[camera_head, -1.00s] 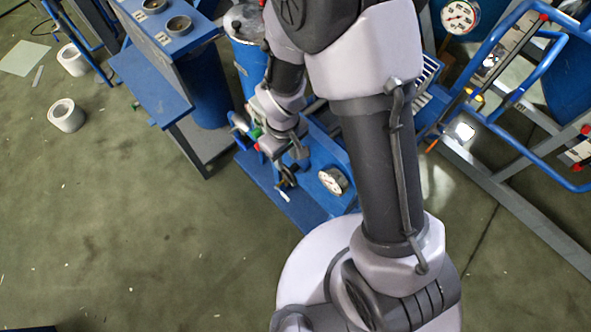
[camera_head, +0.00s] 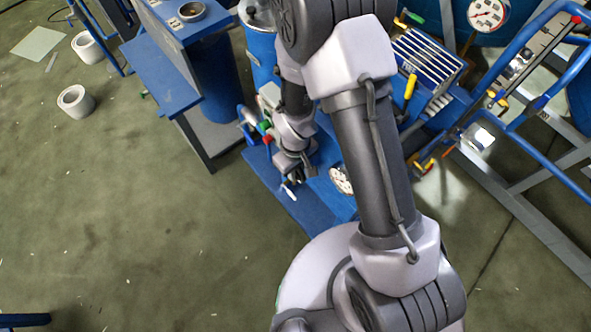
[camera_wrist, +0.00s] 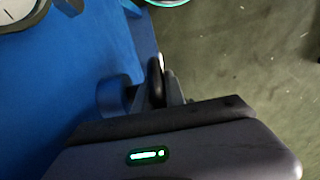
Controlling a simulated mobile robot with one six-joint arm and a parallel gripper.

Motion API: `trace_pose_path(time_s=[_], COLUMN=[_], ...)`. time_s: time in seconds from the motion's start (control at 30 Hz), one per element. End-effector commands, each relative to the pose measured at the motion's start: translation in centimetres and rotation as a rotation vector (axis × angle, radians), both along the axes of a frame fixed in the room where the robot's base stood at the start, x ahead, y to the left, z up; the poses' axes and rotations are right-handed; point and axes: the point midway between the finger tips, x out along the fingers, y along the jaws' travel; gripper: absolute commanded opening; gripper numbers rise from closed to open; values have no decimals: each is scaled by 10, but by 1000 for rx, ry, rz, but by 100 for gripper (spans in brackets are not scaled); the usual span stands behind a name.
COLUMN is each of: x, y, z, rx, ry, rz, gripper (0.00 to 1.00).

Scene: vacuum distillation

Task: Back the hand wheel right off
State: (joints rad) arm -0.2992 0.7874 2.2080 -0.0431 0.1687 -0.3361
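The hand wheel (camera_wrist: 156,82) shows in the wrist view as a dark rim seen nearly edge-on, just beyond the gripper body, beside a short blue round part (camera_wrist: 112,95). My gripper (camera_head: 291,178) points down over the front edge of the blue base plate (camera_head: 275,191) in the head view and hides most of the wheel there. In the wrist view my gripper (camera_wrist: 160,95) has its dark fingers close around or beside the wheel. Whether they touch or grip it cannot be told. A white-tipped part (camera_head: 289,192) shows just below the gripper in the head view.
A round gauge (camera_head: 341,180) stands on the base plate right of the gripper, partly behind my arm. A blue bench (camera_head: 160,75) is at left. Blue tube frames (camera_head: 535,80) and yellow-handled tools (camera_head: 410,85) are at right. The floor at left is mostly open.

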Motion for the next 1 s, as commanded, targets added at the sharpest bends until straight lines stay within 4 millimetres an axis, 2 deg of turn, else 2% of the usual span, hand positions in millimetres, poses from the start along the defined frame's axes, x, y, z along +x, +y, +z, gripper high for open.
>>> trace_pose_path(time_s=[0.07, 0.27, 0.43, 0.63, 0.93, 0.97, 1.0], x=[0, 0, -1, -1, -1, -1, -1], y=[0, 0, 1, -1, -1, -1, -1], z=[0, 1, 9, 1, 0, 0, 0], rx=[0, -2, -61, -144, -152, -152, -152], ry=[0, 5, 100, 213, 225, 225, 225], rz=[0, 1, 3, 1, 1, 1, 1], gripper=[0, 0, 0, 0, 0, 15, 22])
